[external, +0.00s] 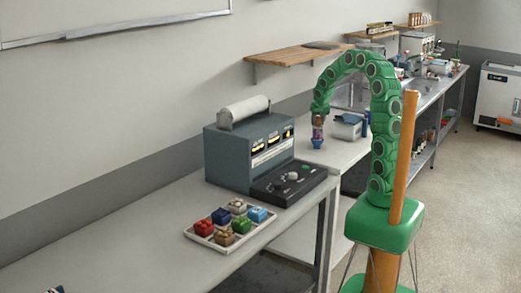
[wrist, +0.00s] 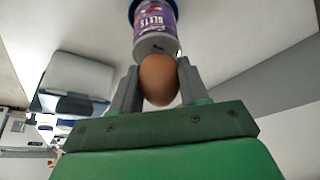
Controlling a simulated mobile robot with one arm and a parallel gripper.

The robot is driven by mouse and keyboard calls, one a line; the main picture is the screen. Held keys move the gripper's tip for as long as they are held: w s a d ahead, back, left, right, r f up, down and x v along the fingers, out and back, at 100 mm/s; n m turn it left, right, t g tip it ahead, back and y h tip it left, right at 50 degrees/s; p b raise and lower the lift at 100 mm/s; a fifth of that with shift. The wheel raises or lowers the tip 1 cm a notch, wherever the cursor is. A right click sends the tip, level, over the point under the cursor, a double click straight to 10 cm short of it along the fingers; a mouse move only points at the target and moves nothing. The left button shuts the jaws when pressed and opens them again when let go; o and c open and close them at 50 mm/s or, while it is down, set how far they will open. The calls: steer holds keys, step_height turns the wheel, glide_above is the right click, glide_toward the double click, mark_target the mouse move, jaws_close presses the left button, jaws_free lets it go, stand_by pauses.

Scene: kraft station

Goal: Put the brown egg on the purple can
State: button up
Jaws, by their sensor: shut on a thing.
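The brown egg (wrist: 159,79) is held between the two grey fingers of my gripper (wrist: 159,88) in the wrist view. The purple can (wrist: 156,18) has a printed label, a pale end toward the egg and a blue far end. The egg overlaps the edge of the can's pale end in this view; I cannot tell whether they touch. In the external view my gripper (external: 319,118) points down right above the can (external: 317,133), which stands on the light bench. The egg is too small to make out clearly there.
A grey-white box-like device (external: 349,126) stands right of the can; it also shows in the wrist view (wrist: 78,75). A large blue-grey machine (external: 249,150) and a tray of coloured blocks (external: 204,238) are on the nearer bench. A wooden shelf (external: 297,57) hangs on the wall.

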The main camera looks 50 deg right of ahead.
steer(key=shift+f, duration=0.15)
steer(key=o, duration=0.8)
steer(key=v, duration=1.2)
steer(key=s+a+f+n+g+y, duration=0.1)
steer(key=s+a+f+n, duration=0.1)
steer(key=s+a, duration=0.6)
steer(key=s+a+f+n+g+y, duration=0.1)
steer(key=s+a+n, duration=0.3)
steer(key=s+a, duration=0.5)
steer(key=s+a+f+n+g+y, duration=0.1)
steer(key=s+a+f+n+g, duration=0.2)
steer(key=s+a, duration=0.6)
steer(key=shift+s+a+f, duration=0.1)
steer(key=shift+s+f, duration=0.1)
steer(key=shift+s, duration=0.65)
steer(key=shift+s+a+f, duration=0.1)
steer(key=shift+s+f, duration=0.1)
steer(key=shift+s, duration=0.65)
steer(key=shift+s+a+f, duration=0.1)
steer(key=shift+s+f, duration=0.1)
steer(key=shift+s, duration=0.65)
